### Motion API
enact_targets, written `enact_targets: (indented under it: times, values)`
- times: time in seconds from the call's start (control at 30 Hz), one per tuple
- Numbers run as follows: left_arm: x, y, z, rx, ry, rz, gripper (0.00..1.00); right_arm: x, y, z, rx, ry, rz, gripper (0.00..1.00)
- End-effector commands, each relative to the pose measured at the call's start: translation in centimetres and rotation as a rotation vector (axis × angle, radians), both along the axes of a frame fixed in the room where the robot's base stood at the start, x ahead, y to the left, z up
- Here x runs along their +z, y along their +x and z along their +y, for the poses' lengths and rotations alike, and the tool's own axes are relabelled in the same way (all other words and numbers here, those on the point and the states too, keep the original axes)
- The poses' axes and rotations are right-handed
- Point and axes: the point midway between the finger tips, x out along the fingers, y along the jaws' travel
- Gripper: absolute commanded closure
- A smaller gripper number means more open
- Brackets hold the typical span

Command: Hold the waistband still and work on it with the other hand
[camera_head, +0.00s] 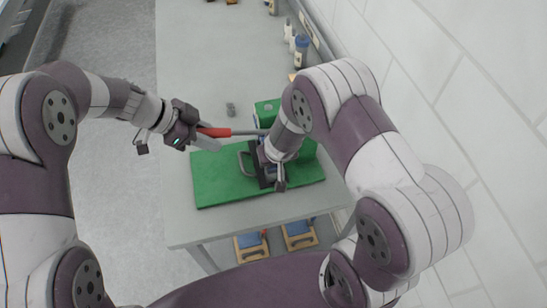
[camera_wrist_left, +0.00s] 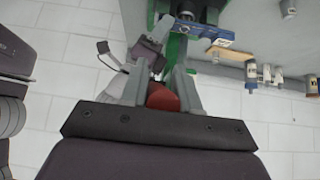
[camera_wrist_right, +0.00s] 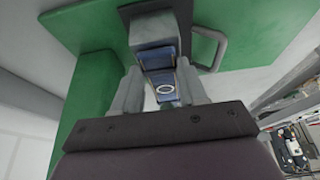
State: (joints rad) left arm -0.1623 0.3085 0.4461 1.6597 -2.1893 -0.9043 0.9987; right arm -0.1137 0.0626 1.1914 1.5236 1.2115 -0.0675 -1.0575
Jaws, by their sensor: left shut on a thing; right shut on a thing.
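No cloth waistband shows. My left gripper (camera_head: 194,131) is shut on the red handle (camera_head: 214,132) of a tool, which also shows between the fingers in the left wrist view (camera_wrist_left: 162,97). The tool's thin dark shaft (camera_head: 248,132) points right, and its tip is hidden by my right arm. My right gripper (camera_head: 277,172) is over the green board (camera_head: 215,180). In the right wrist view its fingers are shut on a dark blue piece (camera_wrist_right: 163,80) with a pale oval mark, in front of a grey block (camera_wrist_right: 153,30). A dark plate (camera_wrist_right: 128,12) lies behind it.
A grey bent handle (camera_head: 242,163) stands left of my right gripper. A green block (camera_head: 265,110) rises behind. A small grey item (camera_head: 230,109) and bottles (camera_head: 300,48) are on the table (camera_head: 200,60). Its left part is clear.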

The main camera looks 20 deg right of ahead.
Motion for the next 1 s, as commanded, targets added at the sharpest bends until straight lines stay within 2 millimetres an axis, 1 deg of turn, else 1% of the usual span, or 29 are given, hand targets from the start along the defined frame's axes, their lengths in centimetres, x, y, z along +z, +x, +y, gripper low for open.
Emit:
enact_targets:
  times: [0.33,0.7,1.0]
  values:
    - [-0.4,-0.1,0.1,0.0,0.001,0.004,0.97,0.0,0.0,0.0,0.0,0.0,-0.001,0.91]
    - [-2.6,-0.1,0.6,0.001,0.001,0.005,0.96,0.0,0.0,0.0,0.0,0.0,-0.001,0.91]
    - [-2.7,0.0,0.6,0.0,0.001,0.003,0.97,0.0,0.0,0.0,0.0,0.0,0.0,0.91]
